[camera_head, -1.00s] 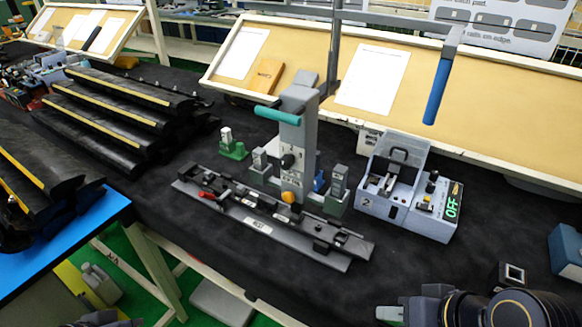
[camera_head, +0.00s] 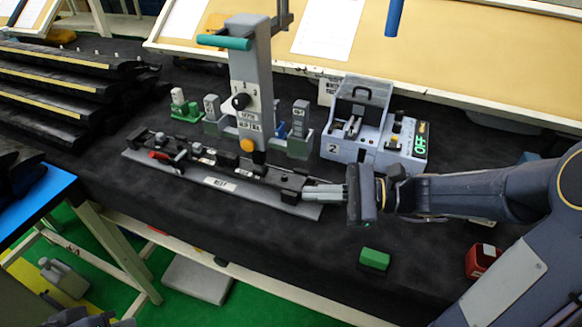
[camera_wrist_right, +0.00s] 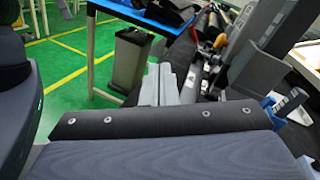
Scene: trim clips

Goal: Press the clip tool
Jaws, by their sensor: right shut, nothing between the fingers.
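The clip tool is a grey upright press (camera_head: 250,85) with a teal handle (camera_head: 224,42) at its top, a black dial and an orange button low on its front. A long dark rail fixture (camera_head: 220,183) with a small red lever lies at its foot. My right gripper (camera_head: 338,193) is shut and empty near the fixture's right end; I cannot tell if it touches. In the right wrist view its closed fingers (camera_wrist_right: 168,85) point toward the fixture, which is partly hidden. Part of my left gripper (camera_head: 88,318) shows at the bottom left edge; its fingers are unclear.
A grey-blue box marked 2 (camera_head: 350,150) with a lit OFF display stands right of the press. A green block (camera_head: 374,259) and a red block (camera_head: 482,260) lie on the dark table in front. Black stepped racks (camera_head: 65,100) stand left.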

